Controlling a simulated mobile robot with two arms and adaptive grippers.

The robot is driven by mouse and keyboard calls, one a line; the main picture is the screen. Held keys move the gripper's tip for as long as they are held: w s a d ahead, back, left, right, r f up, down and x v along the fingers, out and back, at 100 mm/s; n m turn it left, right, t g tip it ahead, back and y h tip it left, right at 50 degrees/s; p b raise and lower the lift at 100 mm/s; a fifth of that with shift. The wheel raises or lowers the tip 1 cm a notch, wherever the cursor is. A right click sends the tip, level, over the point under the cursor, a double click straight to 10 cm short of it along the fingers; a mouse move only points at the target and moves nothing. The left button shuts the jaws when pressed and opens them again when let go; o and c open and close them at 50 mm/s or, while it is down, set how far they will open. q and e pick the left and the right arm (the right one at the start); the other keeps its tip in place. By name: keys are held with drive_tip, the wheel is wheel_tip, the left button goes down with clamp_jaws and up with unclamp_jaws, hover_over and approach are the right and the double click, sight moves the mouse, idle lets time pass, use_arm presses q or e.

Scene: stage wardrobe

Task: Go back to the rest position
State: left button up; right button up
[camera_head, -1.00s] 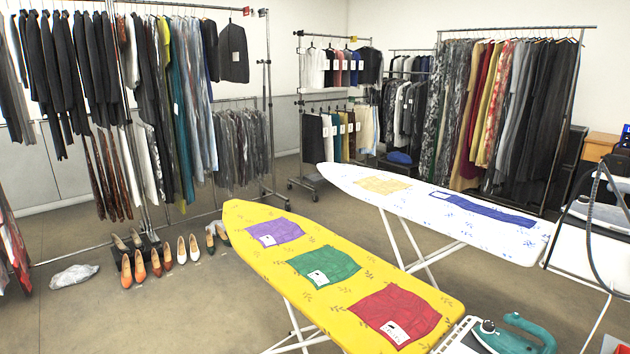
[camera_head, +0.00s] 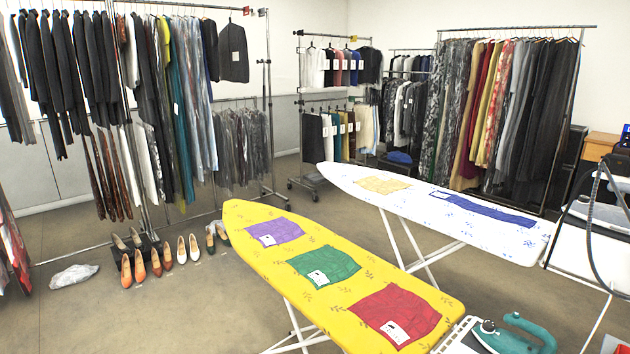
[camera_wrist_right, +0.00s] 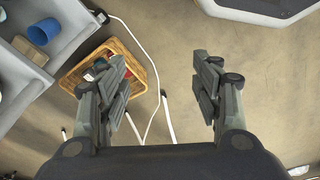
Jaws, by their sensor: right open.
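My right gripper (camera_wrist_right: 160,75) shows in the right wrist view. Its two fingers are spread wide apart with nothing between them but bare floor and a white cord. My left gripper is in neither view. In the head view the yellow ironing board (camera_head: 240,235) carries a purple cloth (camera_head: 275,232), a green cloth (camera_head: 325,266) and a red cloth (camera_head: 398,315), all lying flat. The white ironing board (camera_head: 400,205) behind it carries a yellow cloth (camera_head: 383,184) and a blue cloth (camera_head: 485,210).
A teal iron (camera_head: 505,338) stands at the yellow board's near right end. Shoes (camera_head: 155,262) and a plastic bag (camera_head: 73,275) lie on the floor at left. Clothes racks line the back. In the wrist view, a wicker basket (camera_wrist_right: 72,79) and grey cart (camera_wrist_right: 72,22) sit left.

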drive_tip(key=s+d+f+g, duration=0.1)
drive_tip(key=s+d+f, duration=0.2)
drive_tip(key=s+f, duration=1.1)
drive_tip(key=shift+s+f, duration=0.15)
drive_tip(key=shift+s, duration=0.9)
